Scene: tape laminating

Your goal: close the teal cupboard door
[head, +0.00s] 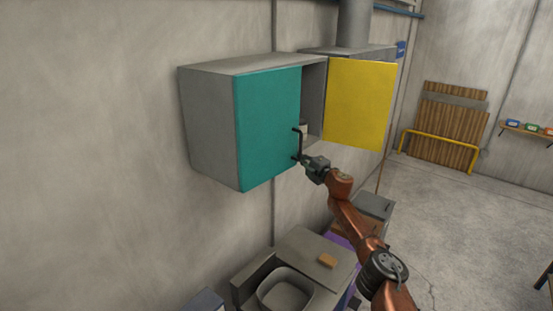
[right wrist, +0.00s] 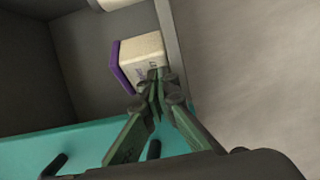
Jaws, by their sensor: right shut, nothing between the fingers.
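The teal cupboard door (head: 268,125) hangs on the left half of the grey wall cupboard (head: 209,125). It looks nearly in line with the cupboard's front; I cannot tell whether a small gap remains. Its dark bar handle (head: 299,142) is near the door's right edge. My right gripper (head: 304,159) is at the handle's lower end, shut and empty; contact is unclear. In the right wrist view, the fingertips (right wrist: 158,76) appear in front of the cupboard's open part, with the teal door (right wrist: 75,152) below them. My left gripper is not in view.
The yellow door (head: 360,104) stands open to the right. A white and purple box (right wrist: 142,58) sits inside the cupboard. Below are a grey sink (head: 285,288) and a counter with an orange-brown block (head: 327,261).

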